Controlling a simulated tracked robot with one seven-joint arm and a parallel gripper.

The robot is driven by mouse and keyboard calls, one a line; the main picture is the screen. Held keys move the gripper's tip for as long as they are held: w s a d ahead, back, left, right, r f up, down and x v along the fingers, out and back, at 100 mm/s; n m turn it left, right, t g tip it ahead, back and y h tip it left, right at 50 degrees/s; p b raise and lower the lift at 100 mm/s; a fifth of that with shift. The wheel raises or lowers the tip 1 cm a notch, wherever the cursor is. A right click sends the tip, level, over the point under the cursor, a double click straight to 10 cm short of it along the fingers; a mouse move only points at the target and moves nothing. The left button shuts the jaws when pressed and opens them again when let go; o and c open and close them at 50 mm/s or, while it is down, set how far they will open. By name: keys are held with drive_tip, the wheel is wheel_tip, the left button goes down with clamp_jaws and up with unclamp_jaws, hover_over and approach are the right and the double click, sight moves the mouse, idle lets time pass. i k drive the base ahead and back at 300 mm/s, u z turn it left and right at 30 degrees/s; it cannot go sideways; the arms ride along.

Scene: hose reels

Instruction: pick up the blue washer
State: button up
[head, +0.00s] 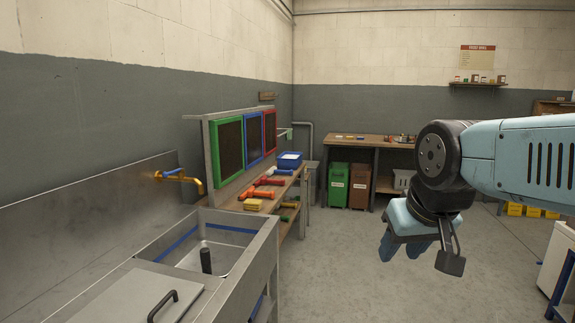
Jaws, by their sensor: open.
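I cannot make out a blue washer in the head view. A blue bin (289,160) stands on the wooden side bench (262,208), with a pale top or contents. A small blue piece (284,172) lies just in front of it, too small to identify.
Red and orange nozzle-like tools (265,182) and a yellow block (253,205) lie on the side bench. A steel sink (215,253) is at the near left. A far workbench (368,141) holds small items, with green (339,184) and brown (360,186) bins below. The middle floor is clear.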

sight(274, 170)
drive_tip(key=z, duration=0.4)
drive_tip(key=i, duration=1.6)
drive_tip(key=z, duration=0.45)
drive_tip(key=i, duration=2.15)
drive_tip(key=u, duration=0.5)
drive_tip(key=i, duration=1.05)
drive_tip(key=u, duration=0.7)
drive_tip(key=i, duration=1)
drive_tip(key=u, duration=0.35)
